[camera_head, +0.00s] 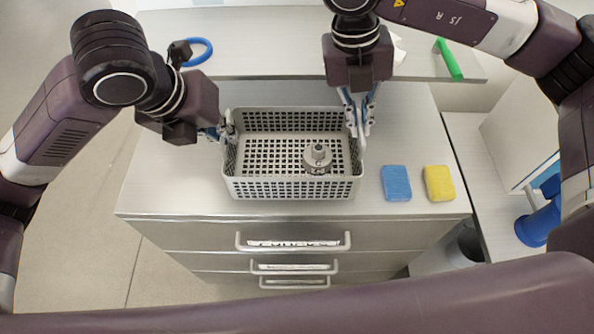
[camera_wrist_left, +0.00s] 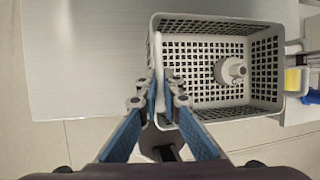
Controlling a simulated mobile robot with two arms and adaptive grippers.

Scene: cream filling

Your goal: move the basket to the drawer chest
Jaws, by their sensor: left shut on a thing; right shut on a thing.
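The grey perforated basket (camera_head: 290,189) sits upright on top of the drawer chest (camera_head: 170,190), and a small grey metal part (camera_head: 317,157) lies inside it. My left gripper (camera_head: 228,130) is shut on the basket's left rim. In the left wrist view the basket (camera_wrist_left: 215,26) shows with my left gripper's fingers (camera_wrist_left: 160,90) on either side of its near wall. My right gripper (camera_head: 360,132) is shut on the basket's right rim. I cannot tell whether the basket's bottom fully touches the chest top.
A blue sponge (camera_head: 397,183) and a yellow sponge (camera_head: 439,183) lie right of the basket. A shelf (camera_head: 270,50) behind holds a blue ring-shaped item (camera_head: 200,50) and a green-handled tool (camera_head: 449,58). The chest top is clear left of the basket.

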